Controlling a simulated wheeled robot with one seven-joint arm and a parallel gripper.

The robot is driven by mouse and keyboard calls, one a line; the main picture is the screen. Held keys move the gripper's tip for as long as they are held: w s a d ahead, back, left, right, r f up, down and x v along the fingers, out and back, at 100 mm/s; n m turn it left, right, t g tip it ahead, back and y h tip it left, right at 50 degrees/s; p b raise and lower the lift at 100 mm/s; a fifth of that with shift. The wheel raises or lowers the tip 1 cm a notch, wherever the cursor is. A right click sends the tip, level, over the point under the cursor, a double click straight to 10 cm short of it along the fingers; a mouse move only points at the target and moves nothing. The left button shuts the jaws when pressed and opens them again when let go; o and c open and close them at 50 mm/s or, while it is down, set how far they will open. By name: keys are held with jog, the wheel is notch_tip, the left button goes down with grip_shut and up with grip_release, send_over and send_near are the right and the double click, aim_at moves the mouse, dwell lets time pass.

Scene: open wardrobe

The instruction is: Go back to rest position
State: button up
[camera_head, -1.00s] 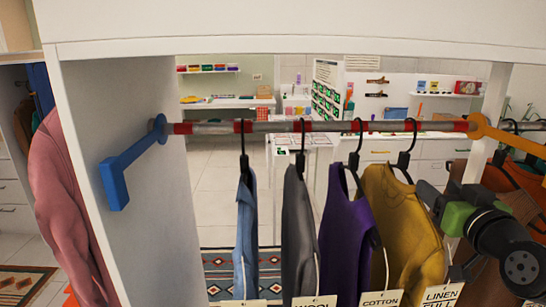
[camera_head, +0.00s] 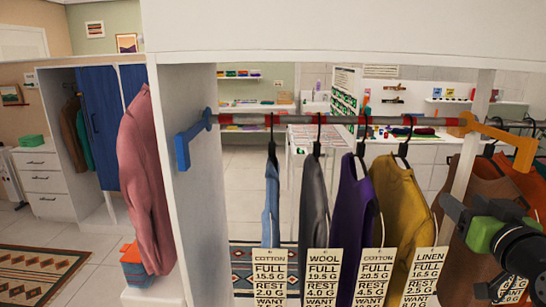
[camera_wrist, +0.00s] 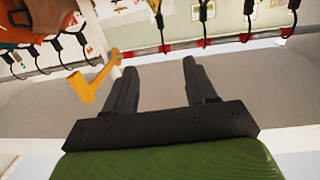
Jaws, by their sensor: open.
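My gripper shows in the wrist view (camera_wrist: 158,82), with two black fingers apart and nothing between them. In the head view, my black and green wrist is at the lower right, in front of the brown garments. The rail (camera_head: 345,121) is grey with red bands and runs across the open wardrobe. A blue garment (camera_head: 271,205), a grey one (camera_head: 313,205), a purple one (camera_head: 352,220) and a mustard one (camera_head: 405,215) hang from it on black hangers. The gripper is apart from them.
A blue bracket (camera_head: 184,148) and an orange bracket (camera_head: 518,150) hold the rail. White labels (camera_head: 325,280) hang below the garments. A pink garment (camera_head: 145,180) hangs left of the white side panel (camera_head: 187,215). Open floor lies at far left.

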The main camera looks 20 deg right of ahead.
jog(key=w+a+f+n+g+y+p, duration=0.1)
jog(key=w+a+f+n+g+y, duration=0.15)
jog(key=a, duration=0.65)
jog(key=w+a+f+n+g+y+p, duration=0.1)
jog(key=w+a+f+g+y, duration=0.15)
jog(key=a, duration=0.75)
jog(key=s+a+f+g+p, duration=0.1)
jog(key=s+a+f+g, duration=0.2)
jog(key=s+a+f, duration=0.2)
jog(key=s+a+f+g+y+p, duration=0.1)
jog(key=s+a+f, duration=0.3)
jog(key=s, duration=0.6)
jog(key=a+n+g, duration=0.1)
jog(key=a, duration=0.1)
jog(key=shift+a+f+g+p, duration=0.3)
jog(key=shift+f+g, duration=0.1)
